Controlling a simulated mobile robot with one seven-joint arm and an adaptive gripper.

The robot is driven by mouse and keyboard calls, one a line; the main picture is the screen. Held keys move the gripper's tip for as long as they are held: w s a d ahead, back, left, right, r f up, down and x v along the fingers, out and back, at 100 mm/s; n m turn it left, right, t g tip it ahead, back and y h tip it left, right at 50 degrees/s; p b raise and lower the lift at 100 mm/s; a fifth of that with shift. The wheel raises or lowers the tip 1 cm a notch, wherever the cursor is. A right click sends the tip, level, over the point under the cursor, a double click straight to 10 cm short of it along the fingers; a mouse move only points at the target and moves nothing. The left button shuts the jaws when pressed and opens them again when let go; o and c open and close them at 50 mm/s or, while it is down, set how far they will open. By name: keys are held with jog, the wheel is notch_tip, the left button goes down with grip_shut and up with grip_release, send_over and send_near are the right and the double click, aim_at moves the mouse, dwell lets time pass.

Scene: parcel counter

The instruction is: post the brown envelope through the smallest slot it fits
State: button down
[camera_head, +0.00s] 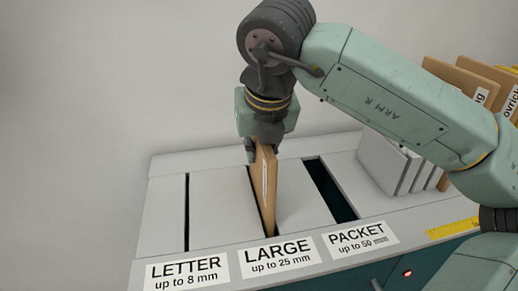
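The brown envelope (264,185) is upright, its lower edge at the middle slot, labelled LARGE up to 25 mm (275,257). Its lower part appears to be inside that slot. My gripper (264,143) is above the counter and closed on the envelope's top edge. To the left is the narrow slot (187,212) labelled LETTER up to 8 mm (187,271). To the right is the wide dark slot (331,190) labelled PACKET up to 50 mm (359,239). The depth of the envelope in the slot is hidden.
Several white envelopes (387,163) stand at the right of the grey counter (170,165). Brown parcels (470,80) stand behind my arm at the upper right. A yellow ruler (453,228) lies near the front edge. The counter's left side is clear.

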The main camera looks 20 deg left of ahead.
jog(key=c, duration=1.6)
grip_release()
jog(key=shift+o, duration=0.2)
jog(key=v, duration=1.2)
